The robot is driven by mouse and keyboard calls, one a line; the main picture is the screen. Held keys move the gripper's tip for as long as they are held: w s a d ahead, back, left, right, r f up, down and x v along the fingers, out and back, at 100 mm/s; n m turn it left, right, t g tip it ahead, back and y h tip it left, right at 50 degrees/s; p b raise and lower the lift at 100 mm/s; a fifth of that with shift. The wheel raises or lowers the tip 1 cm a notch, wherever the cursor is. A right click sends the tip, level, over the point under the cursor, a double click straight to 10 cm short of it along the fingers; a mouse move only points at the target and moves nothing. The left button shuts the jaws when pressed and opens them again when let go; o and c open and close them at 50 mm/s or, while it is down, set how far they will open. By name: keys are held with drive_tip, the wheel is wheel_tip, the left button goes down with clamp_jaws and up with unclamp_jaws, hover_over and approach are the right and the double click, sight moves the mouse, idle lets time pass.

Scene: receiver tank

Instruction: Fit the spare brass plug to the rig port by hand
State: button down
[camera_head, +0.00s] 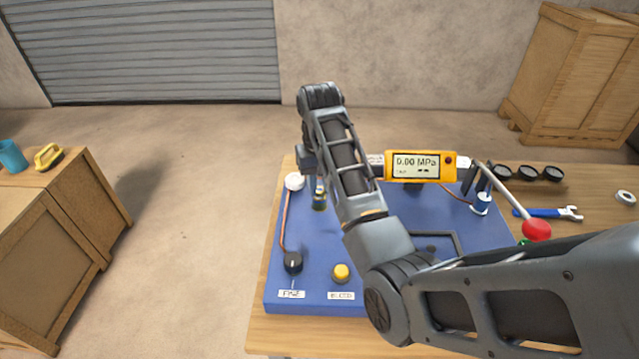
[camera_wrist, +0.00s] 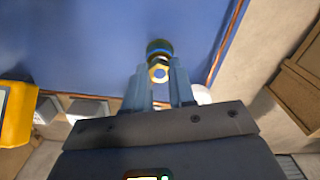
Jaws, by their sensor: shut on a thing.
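My gripper (camera_head: 319,187) points down over the left back part of the blue rig board (camera_head: 385,290). In the wrist view its two fingers (camera_wrist: 160,88) are shut on the brass plug (camera_wrist: 158,72), which shows as a small hex shape between the tips.
A yellow gauge reading 0.00 MPa (camera_head: 416,165) stands at the back. A white cap (camera_head: 294,181), black knob (camera_head: 292,262) and yellow button (camera_head: 341,273) are on the board.

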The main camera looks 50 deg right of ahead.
drive_tip(key=m, duration=0.2)
drive_tip(key=shift+w+a+m, duration=0.1)
drive_tip(key=shift+m, duration=0.2)
drive_tip(key=c, duration=1.4)
unclamp_jaws()
drive_tip(key=shift+m, duration=1)
drive_tip(key=o, duration=0.5)
drive_tip(key=shift+o, duration=0.2)
drive_tip(key=shift+w+r, duration=0.1)
drive_tip(key=shift+r, duration=2.5)
drive_tip(key=shift+s+r, duration=0.2)
drive_tip(key=shift+r, duration=0.7)
